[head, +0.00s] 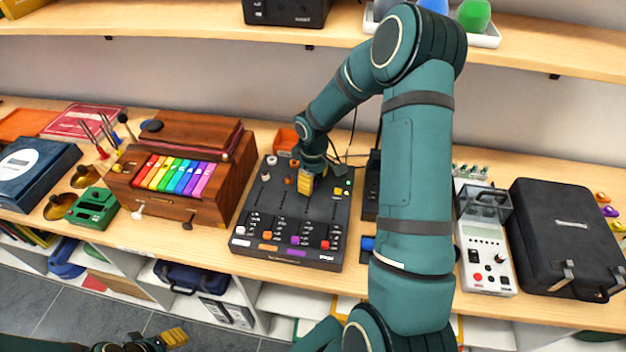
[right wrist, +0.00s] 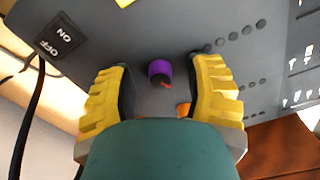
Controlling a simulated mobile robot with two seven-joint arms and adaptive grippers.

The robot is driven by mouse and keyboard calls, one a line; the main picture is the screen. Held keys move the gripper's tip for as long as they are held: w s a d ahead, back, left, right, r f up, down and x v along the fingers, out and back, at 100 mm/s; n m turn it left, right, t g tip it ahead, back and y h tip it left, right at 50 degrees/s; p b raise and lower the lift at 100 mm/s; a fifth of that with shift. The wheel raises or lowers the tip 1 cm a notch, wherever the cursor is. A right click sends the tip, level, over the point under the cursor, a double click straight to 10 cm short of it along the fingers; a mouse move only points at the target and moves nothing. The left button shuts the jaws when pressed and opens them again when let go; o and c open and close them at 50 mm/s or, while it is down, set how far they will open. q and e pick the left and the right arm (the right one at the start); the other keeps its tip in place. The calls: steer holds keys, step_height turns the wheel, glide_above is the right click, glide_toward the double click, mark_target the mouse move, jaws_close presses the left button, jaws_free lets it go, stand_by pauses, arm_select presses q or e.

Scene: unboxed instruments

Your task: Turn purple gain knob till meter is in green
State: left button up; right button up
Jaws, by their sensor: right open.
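The black mixer panel (head: 275,222) lies on the shelf in the head view. My right gripper (head: 306,184) is over its upper part, pointing down. In the right wrist view the purple knob (right wrist: 160,70) with a red mark stands between the two yellow fingers of the open right gripper (right wrist: 162,88), with gaps on both sides. The fingers do not touch it. The knob is hidden in the head view. Small yellow and green spots (head: 341,190) show right of the gripper; I cannot read a meter. My left gripper (head: 174,338) is low at the left, its opening unclear.
A wooden instrument with rainbow keys (head: 180,177) stands left of the panel. A grey device (head: 485,240) and a black case (head: 566,235) stand right, beyond my right arm. An ON/OFF switch (right wrist: 55,38) and an orange knob (right wrist: 183,109) are near the purple knob.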

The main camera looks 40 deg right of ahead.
jaws_close()
steer(key=shift+m+b, duration=0.8)
steer(key=shift+m, duration=0.3)
steer(key=shift+m+b, duration=0.6)
steer(key=shift+m, duration=0.6)
steer(key=shift+m+b, duration=0.6)
steer(key=shift+m, duration=1.5)
